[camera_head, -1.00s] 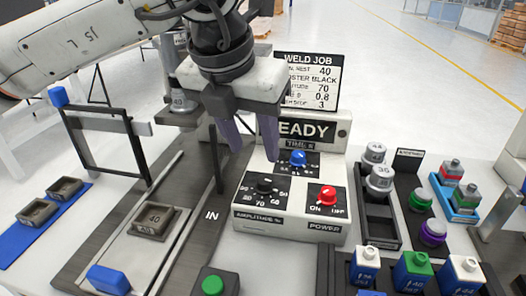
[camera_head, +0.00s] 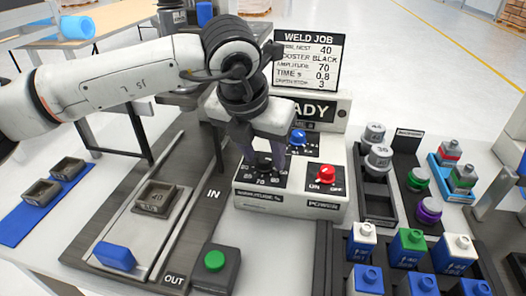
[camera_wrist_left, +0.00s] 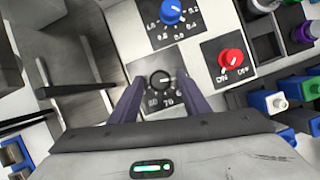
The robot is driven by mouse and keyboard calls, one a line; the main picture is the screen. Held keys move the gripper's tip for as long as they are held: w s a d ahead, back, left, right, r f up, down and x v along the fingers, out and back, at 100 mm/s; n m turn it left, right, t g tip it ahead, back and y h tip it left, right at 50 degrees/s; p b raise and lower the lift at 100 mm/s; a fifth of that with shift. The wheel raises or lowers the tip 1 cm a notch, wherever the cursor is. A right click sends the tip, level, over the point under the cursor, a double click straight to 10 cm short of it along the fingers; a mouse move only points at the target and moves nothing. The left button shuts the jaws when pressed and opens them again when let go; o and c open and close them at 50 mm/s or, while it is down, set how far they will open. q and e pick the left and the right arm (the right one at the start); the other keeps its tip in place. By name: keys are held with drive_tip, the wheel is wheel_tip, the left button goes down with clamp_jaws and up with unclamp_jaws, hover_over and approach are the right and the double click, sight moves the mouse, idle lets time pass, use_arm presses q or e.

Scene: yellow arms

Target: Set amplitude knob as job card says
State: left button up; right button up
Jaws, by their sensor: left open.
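The amplitude knob is black and sits on a dark dial plate (camera_head: 266,182) on the white control box. In the head view my left gripper (camera_head: 262,168) covers most of the knob. In the left wrist view the knob (camera_wrist_left: 160,78) shows between the open fingers, a little beyond their tips (camera_wrist_left: 160,85); I cannot tell whether they touch it. The dial numbers around it are partly hidden. The job card (camera_head: 308,62) stands behind the box and reads amplitude 70, time 0.8, nest 40, booster black. My right gripper is not in view.
The blue time knob (camera_head: 298,138) and red power knob (camera_head: 327,174) are close beside the gripper. A tray with grey cylinders (camera_head: 377,158) stands to the right. A green button (camera_head: 214,261) is in front. A nest block (camera_head: 157,198) sits on the slide at left.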

use_arm(q)
drive_tip(key=shift+c, duration=0.2)
drive_tip(key=c, duration=1)
